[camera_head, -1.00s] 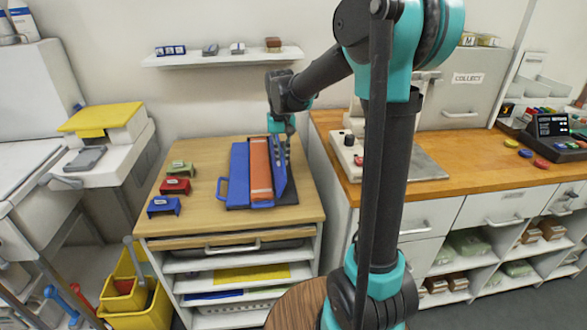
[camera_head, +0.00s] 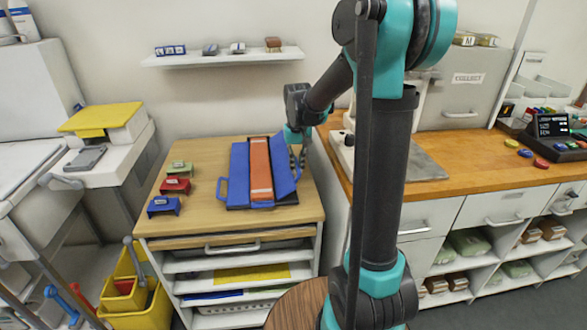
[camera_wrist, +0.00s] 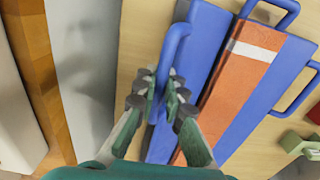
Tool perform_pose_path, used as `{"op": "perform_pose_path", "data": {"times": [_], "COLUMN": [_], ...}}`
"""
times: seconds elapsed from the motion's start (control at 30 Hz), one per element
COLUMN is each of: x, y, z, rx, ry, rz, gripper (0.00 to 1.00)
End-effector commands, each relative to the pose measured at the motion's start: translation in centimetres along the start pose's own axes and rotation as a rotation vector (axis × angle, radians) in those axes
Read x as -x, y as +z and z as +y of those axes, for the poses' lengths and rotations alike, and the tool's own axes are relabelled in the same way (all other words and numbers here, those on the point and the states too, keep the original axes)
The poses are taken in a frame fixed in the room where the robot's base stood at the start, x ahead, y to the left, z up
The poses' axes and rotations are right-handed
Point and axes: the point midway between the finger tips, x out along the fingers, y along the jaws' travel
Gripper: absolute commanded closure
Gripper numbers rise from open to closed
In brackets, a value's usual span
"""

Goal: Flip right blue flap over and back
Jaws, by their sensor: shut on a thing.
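A folding board with blue flaps (camera_head: 239,172) and an orange middle (camera_head: 261,172) lies on the wooden table. Its right blue flap (camera_head: 284,170) is raised and leans outward to the right. In the wrist view this flap (camera_wrist: 207,40) stands left of the orange strip (camera_wrist: 238,85). My gripper (camera_head: 297,152) is at the flap's outer edge. In the wrist view my gripper (camera_wrist: 167,98) is shut on the flap's blue loop handle (camera_wrist: 171,55).
Green (camera_head: 180,168), red (camera_head: 175,186) and blue (camera_head: 163,206) small pieces stand left of the board on the table (camera_head: 210,150). The wooden counter (camera_head: 460,160) with a grey plate (camera_head: 425,163) is close on the right. A wall shelf (camera_head: 220,59) hangs behind.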

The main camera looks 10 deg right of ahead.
Motion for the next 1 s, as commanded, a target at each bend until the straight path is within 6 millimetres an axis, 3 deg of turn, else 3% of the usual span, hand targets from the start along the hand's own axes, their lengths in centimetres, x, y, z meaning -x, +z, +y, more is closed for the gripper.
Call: {"op": "perform_pose_path", "data": {"times": [0.6,1.0], "x": [-3.9,-6.4], "y": [-0.1,0.0], "z": [1.9,2.1], "rx": [-0.001,-0.001], "ry": [0.001,0.001], "rz": [0.0,0.0], "gripper": [1.0,1.0]}}
